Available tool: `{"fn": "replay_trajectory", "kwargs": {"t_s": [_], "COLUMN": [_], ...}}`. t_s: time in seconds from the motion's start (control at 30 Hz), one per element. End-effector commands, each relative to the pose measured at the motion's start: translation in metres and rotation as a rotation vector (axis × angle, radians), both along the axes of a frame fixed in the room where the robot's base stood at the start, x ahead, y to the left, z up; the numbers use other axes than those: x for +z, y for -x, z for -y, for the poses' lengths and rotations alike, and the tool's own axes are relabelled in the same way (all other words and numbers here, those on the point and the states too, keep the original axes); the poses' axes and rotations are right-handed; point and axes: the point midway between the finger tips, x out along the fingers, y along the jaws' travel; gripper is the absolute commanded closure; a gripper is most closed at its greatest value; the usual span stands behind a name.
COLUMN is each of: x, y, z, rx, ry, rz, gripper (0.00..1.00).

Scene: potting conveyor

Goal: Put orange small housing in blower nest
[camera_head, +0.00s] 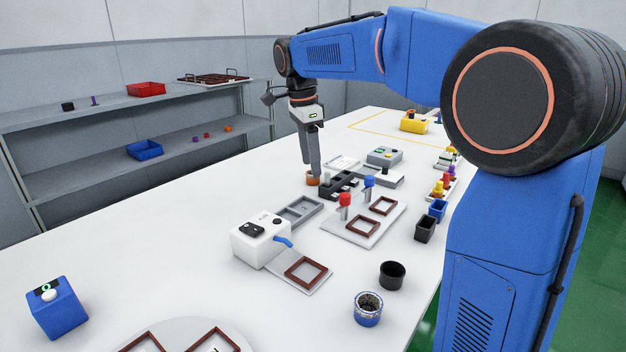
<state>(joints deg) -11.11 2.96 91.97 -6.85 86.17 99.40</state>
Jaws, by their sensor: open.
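A small orange housing (313,179) stands on the white table, left of a black slotted block. My gripper (312,170) points down right at it, with its fingers open. The fingers overlap in this view, so I cannot tell whether the housing is between the tips or just below them. The likely blower is a white box (252,250) with a blue nozzle, nearer the camera. Its nest, a brown square frame (287,273) on a grey plate, looks empty.
A plate (345,233) with brown frames and red and blue knobs stands to the right. Black (392,276) and speckled cups stand near the front edge. The table's left side is largely clear.

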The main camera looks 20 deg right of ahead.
Motion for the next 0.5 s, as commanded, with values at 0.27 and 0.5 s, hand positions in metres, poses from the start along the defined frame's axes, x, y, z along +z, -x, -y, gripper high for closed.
{"fn": "replay_trajectory", "kwargs": {"t_s": [0.27,0.5], "x": [-0.026,-0.027], "y": [0.0,0.0], "z": [0.004,0.004], "rx": [0.0,0.0], "ry": [0.0,0.0], "rz": [-0.001,0.0], "gripper": [0.48,0.51]}}
